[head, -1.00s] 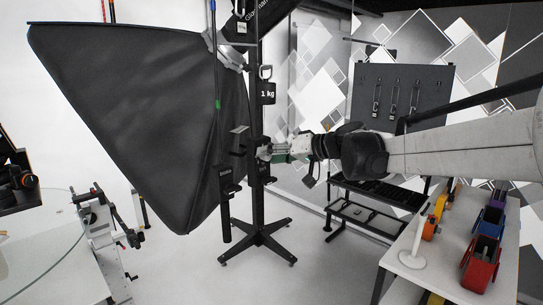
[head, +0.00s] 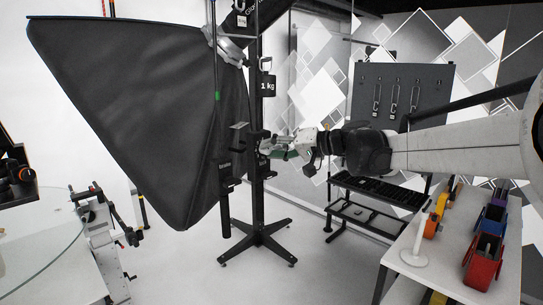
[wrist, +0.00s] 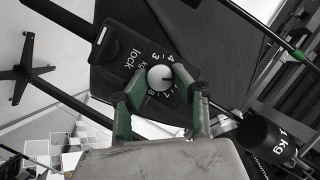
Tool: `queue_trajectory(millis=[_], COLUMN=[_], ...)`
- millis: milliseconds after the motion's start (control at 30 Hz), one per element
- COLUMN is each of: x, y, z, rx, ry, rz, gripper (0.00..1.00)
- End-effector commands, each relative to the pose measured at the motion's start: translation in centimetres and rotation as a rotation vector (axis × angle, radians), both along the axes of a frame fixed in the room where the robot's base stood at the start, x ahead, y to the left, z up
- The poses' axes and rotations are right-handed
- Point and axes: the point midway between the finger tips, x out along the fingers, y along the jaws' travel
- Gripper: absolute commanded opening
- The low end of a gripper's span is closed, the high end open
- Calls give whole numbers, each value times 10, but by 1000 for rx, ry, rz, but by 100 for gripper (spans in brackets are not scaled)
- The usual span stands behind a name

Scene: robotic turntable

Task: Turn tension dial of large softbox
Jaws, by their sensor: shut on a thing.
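The large softbox (head: 140,110) is a big black fabric shade on a dark stand at the left and centre of the head view. Its tension dial (wrist: 160,77) is a round white knob with a dark mark, on a black plate printed with numbers and "lock" in the wrist view. My gripper (wrist: 155,88) has its two green-padded fingers closed on either side of the dial. In the head view my gripper (head: 268,148) reaches the stand from the right; the dial is too small to make out there.
A black "1 kg" weight (head: 267,85) hangs on the stand above my gripper. The star-shaped stand base (head: 258,242) is on the floor. A white table (head: 415,268) with coloured bins is at the right, a glass table (head: 45,240) at the left.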

Motion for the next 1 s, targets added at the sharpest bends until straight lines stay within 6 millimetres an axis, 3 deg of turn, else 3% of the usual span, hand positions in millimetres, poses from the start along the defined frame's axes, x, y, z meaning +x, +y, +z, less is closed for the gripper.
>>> queue_trajectory(millis=[500,1000], x=[1,1], y=[-1,-1], z=[-4,-2], rx=[261,333], ry=[273,350], rz=[-2,-1], gripper=[0,0])
